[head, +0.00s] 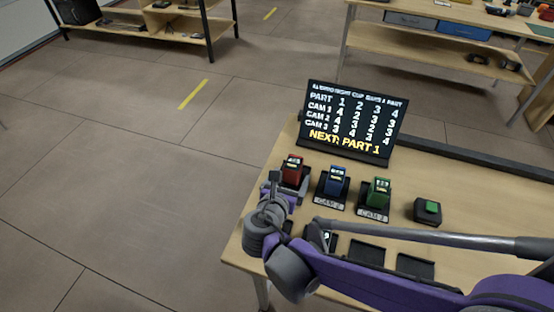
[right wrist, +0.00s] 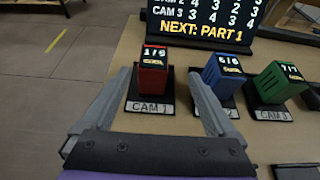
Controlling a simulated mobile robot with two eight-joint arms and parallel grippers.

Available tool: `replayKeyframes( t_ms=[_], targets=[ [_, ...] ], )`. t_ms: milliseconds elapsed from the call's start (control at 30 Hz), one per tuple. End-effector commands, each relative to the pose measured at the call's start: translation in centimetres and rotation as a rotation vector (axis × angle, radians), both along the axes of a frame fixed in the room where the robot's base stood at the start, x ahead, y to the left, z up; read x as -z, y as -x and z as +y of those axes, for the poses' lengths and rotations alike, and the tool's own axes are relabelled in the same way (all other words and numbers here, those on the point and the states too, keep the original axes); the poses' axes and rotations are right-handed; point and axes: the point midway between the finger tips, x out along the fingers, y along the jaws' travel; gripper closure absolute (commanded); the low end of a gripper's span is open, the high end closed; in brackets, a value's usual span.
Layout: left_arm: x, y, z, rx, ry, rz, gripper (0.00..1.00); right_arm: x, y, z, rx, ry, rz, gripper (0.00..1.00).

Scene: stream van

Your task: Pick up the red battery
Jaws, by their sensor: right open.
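The red battery (head: 292,171) stands upright in the black holder at the left end of a row on the wooden table. In the right wrist view the red battery (right wrist: 152,72) has a small display reading 1/9 and sits behind a CAM 1 label. My right gripper (head: 279,188) is open and just in front of it. In the wrist view its fingers reach to the left and right of the battery, with visible gaps and nothing held. The battery's lower back is hidden. My left gripper is not in view.
A blue battery (head: 337,181) and a green battery (head: 377,192) stand to the right, then a black box with a green button (head: 427,211). A black screen (head: 350,122) stands behind, reading NEXT: PART 1. Dark empty pads (head: 415,267) lie nearer. Floor is clear at left.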

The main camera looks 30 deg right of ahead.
Motion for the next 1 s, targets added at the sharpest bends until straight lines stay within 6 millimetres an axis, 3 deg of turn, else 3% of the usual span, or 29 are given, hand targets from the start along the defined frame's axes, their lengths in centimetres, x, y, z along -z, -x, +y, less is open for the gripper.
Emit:
replayKeyframes(
  t_ms=[400, 1000],
  targets=[
    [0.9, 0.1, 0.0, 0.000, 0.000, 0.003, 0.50, 2.0, -2.7, -3.5, 0.005, -0.002, -0.001, 0.07],
    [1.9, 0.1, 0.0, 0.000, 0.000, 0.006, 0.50, 4.8, -6.6, -7.2, 0.004, -0.002, -0.001, 0.07]
  ],
)
